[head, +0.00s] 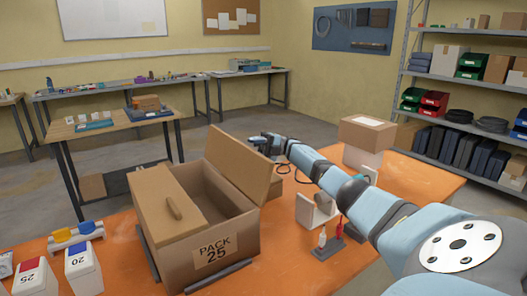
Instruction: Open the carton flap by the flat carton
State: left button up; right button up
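The open-topped brown carton (178,260), marked PACK 25, stands on the orange table. Its left flap (165,200), with a raised handle bar, lies over the left part of the opening. Its right flap (243,160) stands up, tilted outward. The right part of the opening shows a dark inside. My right arm comes in from the right, and its gripper (264,143) is just behind the upper end of the upright flap. The fingers are too small and partly hidden to judge. My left gripper is not in view. A closed brown carton (368,131) sits farther right.
Left of the carton are two white boxes, red-topped (34,277) and blue-topped (83,268), and a yellow holder (70,240). A small bottle stand (328,246) and a white bracket (314,209) are to its right. Dark rails edge the carton's base.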

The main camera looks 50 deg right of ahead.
jog(key=shift+b+v, duration=0.9)
jog(key=shift+v, duration=1.65)
